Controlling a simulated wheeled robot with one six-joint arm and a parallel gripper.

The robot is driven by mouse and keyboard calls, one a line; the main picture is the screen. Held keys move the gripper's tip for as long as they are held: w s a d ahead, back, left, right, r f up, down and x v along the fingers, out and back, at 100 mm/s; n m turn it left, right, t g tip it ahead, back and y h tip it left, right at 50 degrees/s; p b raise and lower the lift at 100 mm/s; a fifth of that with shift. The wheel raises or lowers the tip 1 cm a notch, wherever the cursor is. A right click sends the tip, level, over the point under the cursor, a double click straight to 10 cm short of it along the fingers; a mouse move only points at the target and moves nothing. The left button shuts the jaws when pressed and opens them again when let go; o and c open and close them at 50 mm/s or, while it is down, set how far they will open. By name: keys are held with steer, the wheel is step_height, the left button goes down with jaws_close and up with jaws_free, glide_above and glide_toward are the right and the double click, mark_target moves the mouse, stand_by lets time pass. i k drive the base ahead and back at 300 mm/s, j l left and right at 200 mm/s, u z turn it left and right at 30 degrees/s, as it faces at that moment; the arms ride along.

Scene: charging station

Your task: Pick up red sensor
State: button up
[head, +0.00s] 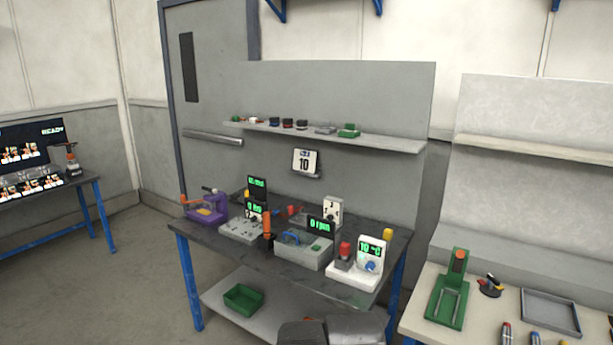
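A small red-topped cylinder (345,249) stands at the front right of the dark workbench (222,249), beside a white device with a green display. Another small red part (293,211) lies farther back on the same bench, partly hidden by the devices. I cannot tell which of these is the red sensor. Grey rounded parts at the bottom edge look like my own arm. My gripper's fingers do not show.
Grey box with "0 rpm" display (301,252), purple device (207,208) and orange upright cylinder (267,224) crowd the bench. A wall shelf (385,143) holds several small parts. A green bin (243,298) sits below. A green stand (447,300) is on the right table.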

mark_target(345, 247)
steer(key=k, duration=0.35)
steer(key=i+j, duration=0.15)
steer(key=i, duration=0.35)
steer(key=i+j, duration=0.15)
steer(key=i, duration=0.3)
steer(key=i+j, duration=0.2)
steer(key=i, duration=0.3)
steer(key=i+j, duration=0.15)
steer(key=i, duration=0.35)
